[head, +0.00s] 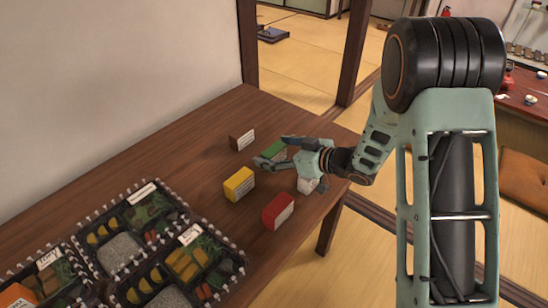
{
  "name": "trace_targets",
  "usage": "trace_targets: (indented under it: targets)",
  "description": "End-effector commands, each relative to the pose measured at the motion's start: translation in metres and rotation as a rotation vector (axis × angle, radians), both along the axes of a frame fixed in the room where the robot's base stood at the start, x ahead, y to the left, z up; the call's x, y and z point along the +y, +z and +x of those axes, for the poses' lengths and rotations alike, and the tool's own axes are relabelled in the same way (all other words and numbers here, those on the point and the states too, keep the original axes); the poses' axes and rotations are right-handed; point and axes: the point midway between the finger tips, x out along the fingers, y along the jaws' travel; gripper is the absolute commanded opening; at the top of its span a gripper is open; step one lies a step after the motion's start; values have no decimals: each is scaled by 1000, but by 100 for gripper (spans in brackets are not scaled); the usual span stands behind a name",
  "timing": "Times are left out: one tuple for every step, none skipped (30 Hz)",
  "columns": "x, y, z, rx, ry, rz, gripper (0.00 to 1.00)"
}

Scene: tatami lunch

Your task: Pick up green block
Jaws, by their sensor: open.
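The green block (274,148) stands on the wooden table (190,135) near its far right end. Its green top shows, and my gripper hides part of it. My gripper (270,151) is open and reaches in from the right. One finger shows on the far side of the block and one on the near side. I cannot tell whether either finger touches it.
A brown block (241,140), a yellow block (238,185) and a red block (278,211) stand close around. A white block (307,185) is partly hidden beneath my gripper. Bento trays (205,250) fill the near left. A wall (110,75) borders the table's left side.

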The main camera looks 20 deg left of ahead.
Motion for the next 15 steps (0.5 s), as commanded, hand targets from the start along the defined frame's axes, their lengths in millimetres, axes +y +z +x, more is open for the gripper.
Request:
trace_targets:
  targets:
    - [1, -1, 1, 0, 0, 0, 78]
    - [2, -1, 1, 0, -1, 0, 78]
    - [2, -1, 1, 0, -1, 0, 78]
    - [2, -1, 1, 0, -1, 0, 78]
    - [2, -1, 1, 0, -1, 0, 78]
    - [2, -1, 1, 0, -1, 0, 78]
    - [2, -1, 1, 0, -1, 0, 78]
    - [2, -1, 1, 0, -1, 0, 76]
    - [2, -1, 1, 0, -1, 0, 72]
    - [2, -1, 1, 0, -1, 0, 68]
    - [2, -1, 1, 0, -1, 0, 65]
    - [2, 0, 1, 0, -1, 0, 61]
    - [1, -1, 1, 0, -1, 0, 57]
    - [1, 0, 1, 0, -1, 0, 54]
    - [1, 0, 1, 0, -1, 0, 50]
